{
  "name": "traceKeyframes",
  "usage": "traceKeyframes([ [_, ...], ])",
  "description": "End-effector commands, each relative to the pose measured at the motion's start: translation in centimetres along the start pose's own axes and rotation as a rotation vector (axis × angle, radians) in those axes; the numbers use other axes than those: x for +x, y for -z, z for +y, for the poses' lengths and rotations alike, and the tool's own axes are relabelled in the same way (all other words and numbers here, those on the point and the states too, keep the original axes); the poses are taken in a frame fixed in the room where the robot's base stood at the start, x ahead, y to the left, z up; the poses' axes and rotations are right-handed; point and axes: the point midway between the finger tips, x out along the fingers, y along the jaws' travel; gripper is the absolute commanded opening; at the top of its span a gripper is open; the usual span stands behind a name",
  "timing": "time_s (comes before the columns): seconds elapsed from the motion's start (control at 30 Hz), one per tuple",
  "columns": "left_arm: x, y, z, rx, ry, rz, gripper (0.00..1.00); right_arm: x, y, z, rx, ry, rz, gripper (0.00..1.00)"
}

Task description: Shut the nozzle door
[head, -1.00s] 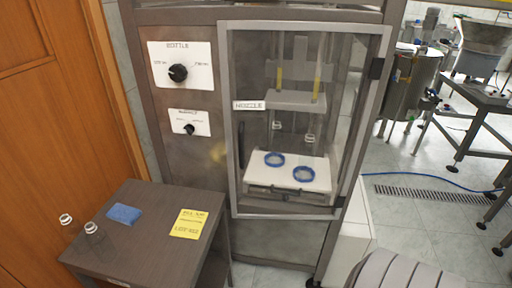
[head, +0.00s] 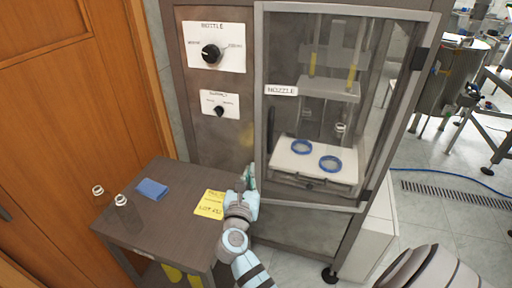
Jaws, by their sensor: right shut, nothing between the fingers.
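The nozzle door (head: 351,203) is a clear panel in a light metal frame, hinged at its right, with a NOZZLE label (head: 281,90) on its left side. It looks flush or nearly flush with the cabinet; a small gap cannot be ruled out. A dark handle (head: 270,130) runs along its left edge. My right gripper (head: 250,178) is shut and empty at the door's lower left corner, close to the frame; whether it touches cannot be told. My left gripper is not in view.
A dark side table (head: 150,215) stands at the left with a blue sponge (head: 152,189), a yellow note (head: 210,204) and two small clear pieces. Behind the door, a white tray (head: 300,167) holds two blue rings. Knob panels are on the cabinet's left.

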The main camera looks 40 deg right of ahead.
Motion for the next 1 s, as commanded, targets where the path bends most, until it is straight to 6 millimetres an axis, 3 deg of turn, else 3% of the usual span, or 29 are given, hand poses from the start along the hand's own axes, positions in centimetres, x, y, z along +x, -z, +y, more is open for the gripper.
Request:
traceKeyframes([
  [0.6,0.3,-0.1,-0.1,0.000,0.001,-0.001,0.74,11.8,-0.1,0.0,-0.008,-0.001,-0.005,0.00],
  [0.77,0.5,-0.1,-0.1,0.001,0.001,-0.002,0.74,13.1,-0.1,0.0,-0.009,-0.001,-0.005,0.00],
  [1.0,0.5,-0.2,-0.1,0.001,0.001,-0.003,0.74,13.3,-0.1,0.0,-0.009,-0.002,-0.004,0.00],
])
